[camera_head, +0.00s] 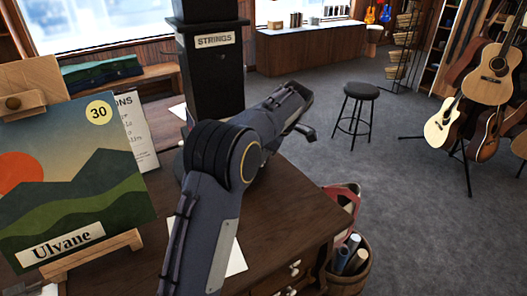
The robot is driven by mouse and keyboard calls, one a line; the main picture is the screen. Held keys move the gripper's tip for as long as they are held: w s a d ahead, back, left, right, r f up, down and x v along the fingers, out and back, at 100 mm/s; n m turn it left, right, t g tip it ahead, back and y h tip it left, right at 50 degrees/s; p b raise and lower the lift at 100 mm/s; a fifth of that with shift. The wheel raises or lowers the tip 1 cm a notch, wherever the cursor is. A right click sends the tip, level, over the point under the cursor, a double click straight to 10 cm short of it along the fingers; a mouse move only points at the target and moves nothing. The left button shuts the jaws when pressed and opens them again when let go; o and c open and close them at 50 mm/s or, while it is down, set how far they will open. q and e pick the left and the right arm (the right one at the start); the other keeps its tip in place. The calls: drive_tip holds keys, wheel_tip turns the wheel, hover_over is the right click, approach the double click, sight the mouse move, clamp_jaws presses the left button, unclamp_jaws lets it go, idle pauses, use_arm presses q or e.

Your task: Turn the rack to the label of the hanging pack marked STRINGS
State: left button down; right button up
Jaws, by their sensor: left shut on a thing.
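The rack (212,85) is a tall dark column on the wooden counter, its top cut off by the frame. A white label reading STRINGS (215,41) faces me on its upper part. My arm hides the rack's foot. I cannot make out a separate hanging pack. My left gripper (304,118) is at the far end of my bent arm, right of the rack and apart from its visible face. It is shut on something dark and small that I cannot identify. My right gripper is not in view.
A landscape picture marked Ulvane and 30 (75,180) stands on a wooden easel at the left. The counter (290,205) is mostly clear on the right. A basket of rolls (348,265) stands below. A stool (357,115) and guitars (495,65) stand beyond.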

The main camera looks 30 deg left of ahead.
use_arm(q)
drive_tip(key=shift+w+a+n+p, duration=0.15)
drive_tip(key=shift+w+n+p, duration=0.35)
drive_tip(key=shift+w, duration=0.1)
idle(0.3)
drive_tip(key=c, duration=1.2)
unclamp_jaws()
drive_tip(key=shift+g, duration=0.3)
drive_tip(key=v, duration=0.7)
drive_tip(key=shift+r, duration=0.35)
